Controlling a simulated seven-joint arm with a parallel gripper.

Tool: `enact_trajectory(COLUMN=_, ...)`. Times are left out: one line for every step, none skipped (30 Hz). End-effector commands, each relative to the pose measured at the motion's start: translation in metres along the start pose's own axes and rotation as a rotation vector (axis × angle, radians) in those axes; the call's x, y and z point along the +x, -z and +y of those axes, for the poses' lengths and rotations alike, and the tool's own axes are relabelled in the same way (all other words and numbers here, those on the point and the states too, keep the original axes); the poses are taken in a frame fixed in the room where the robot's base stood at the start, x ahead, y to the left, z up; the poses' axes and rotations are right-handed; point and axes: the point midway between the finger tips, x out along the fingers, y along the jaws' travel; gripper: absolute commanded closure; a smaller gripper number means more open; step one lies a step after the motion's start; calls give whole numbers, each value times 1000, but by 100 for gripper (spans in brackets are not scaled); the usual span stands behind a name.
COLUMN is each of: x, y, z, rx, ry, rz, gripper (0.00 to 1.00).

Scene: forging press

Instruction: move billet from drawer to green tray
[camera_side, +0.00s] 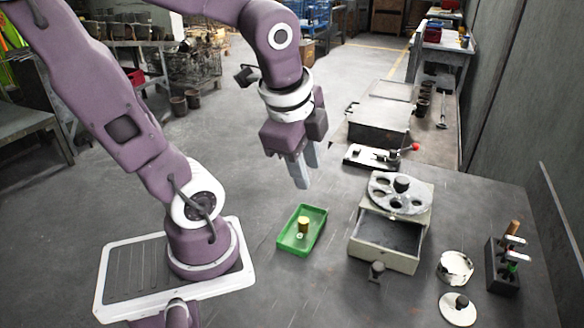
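The green tray (291,247) lies on the table left of the drawer unit. A small brass-coloured cylinder, which looks like the billet (304,224), stands upright inside the tray. The drawer (384,259) is pulled out at the front of a small grey cabinet, and its dark inside looks empty. My gripper (307,170) hangs above and behind the tray, pointing down. Its two fingers look apart, with nothing seen between them. It touches neither the tray nor the billet.
A round plate with holes and a dark knob (400,190) tops the cabinet. A red-handled lever device (382,156) and a large grey box (380,115) stand behind. A white jar (455,266), a lid (458,309) and a tool rack (503,268) stand at right.

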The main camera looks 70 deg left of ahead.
Motion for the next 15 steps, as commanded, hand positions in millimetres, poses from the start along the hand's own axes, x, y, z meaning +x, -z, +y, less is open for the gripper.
enact_trajectory(x=-15, y=4, z=11, rx=-177, ry=23, rz=64, gripper=68)
enact_trajectory(x=-23, y=5, z=18, rx=-297, ry=23, rz=101, gripper=68)
enact_trajectory(x=-31, y=6, z=26, rx=-442, ry=11, rz=148, gripper=68)
enact_trajectory(x=-37, y=7, z=31, rx=-537, ry=-2, rz=180, gripper=68)
enact_trajectory(x=-41, y=7, z=36, rx=-618, ry=-17, rz=207, gripper=68)
enact_trajectory(x=-46, y=6, z=40, rx=-705, ry=-39, rz=234, gripper=68)
enact_trajectory(x=-49, y=6, z=44, rx=-756, ry=-54, rz=250, gripper=68)
enact_trajectory(x=-50, y=6, z=46, rx=-796, ry=-67, rz=261, gripper=68)
enact_trajectory(x=-52, y=6, z=48, rx=-834, ry=-79, rz=271, gripper=68)
enact_trajectory(x=-53, y=6, z=49, rx=-851, ry=-84, rz=275, gripper=68)
enact_trajectory(x=-53, y=6, z=49, rx=-860, ry=-87, rz=276, gripper=68)
enact_trajectory(x=-53, y=6, z=49, rx=-865, ry=-88, rz=276, gripper=68)
enact_trajectory(x=-53, y=6, z=49, rx=-865, ry=-88, rz=276, gripper=68)
enact_trajectory(x=-53, y=6, z=49, rx=-865, ry=-88, rz=275, gripper=68)
enact_trajectory(x=-53, y=6, z=49, rx=-864, ry=-87, rz=275, gripper=68)
